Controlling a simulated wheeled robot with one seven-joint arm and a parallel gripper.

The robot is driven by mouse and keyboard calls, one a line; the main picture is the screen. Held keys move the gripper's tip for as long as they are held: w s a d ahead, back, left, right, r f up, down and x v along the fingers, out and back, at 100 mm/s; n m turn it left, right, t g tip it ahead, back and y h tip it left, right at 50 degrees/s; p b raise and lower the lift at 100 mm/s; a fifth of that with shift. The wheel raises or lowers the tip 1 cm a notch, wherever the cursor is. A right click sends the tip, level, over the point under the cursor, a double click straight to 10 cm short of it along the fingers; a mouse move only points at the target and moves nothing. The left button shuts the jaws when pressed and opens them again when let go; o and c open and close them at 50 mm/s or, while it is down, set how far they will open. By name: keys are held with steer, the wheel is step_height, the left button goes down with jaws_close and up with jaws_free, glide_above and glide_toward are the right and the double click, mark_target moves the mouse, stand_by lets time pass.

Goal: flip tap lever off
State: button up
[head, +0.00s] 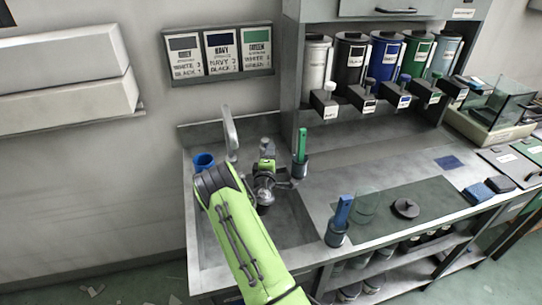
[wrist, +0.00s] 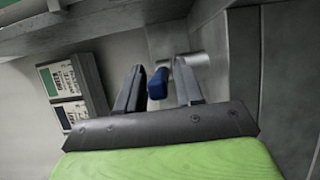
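In the wrist view a short blue-tipped lever (wrist: 158,84), which looks like the tap lever, lies between the fingers of my gripper (wrist: 158,88). A silver metal piece (wrist: 198,60) is behind it, near the wall. The fingers are apart, with a visible gap on the left of the blue tip; contact on the right cannot be told. In the head view my gripper (head: 266,146) is over the back of the sink, pointing toward the wall. The lever is hidden there. A tall grey upright (head: 230,132), possibly the spout, rises left of my gripper.
A blue cup (head: 203,160) stands left of my arm at the back. A holder with a green-handled tool (head: 301,145) stands close to the right. A blue-handled one (head: 342,212) is nearer the front. Dispensers (head: 383,62) line the back right.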

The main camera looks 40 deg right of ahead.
steer(key=shift+o, duration=0.2)
steer(key=shift+a, duration=0.1)
steer(key=shift+s+a+f+b, duration=0.2)
steer(key=shift+a+b, duration=0.05)
steer(key=shift+b, duration=0.4)
steer(key=b+v, duration=1.3)
steer(key=v, duration=0.2)
steer(key=shift+r, duration=0.2)
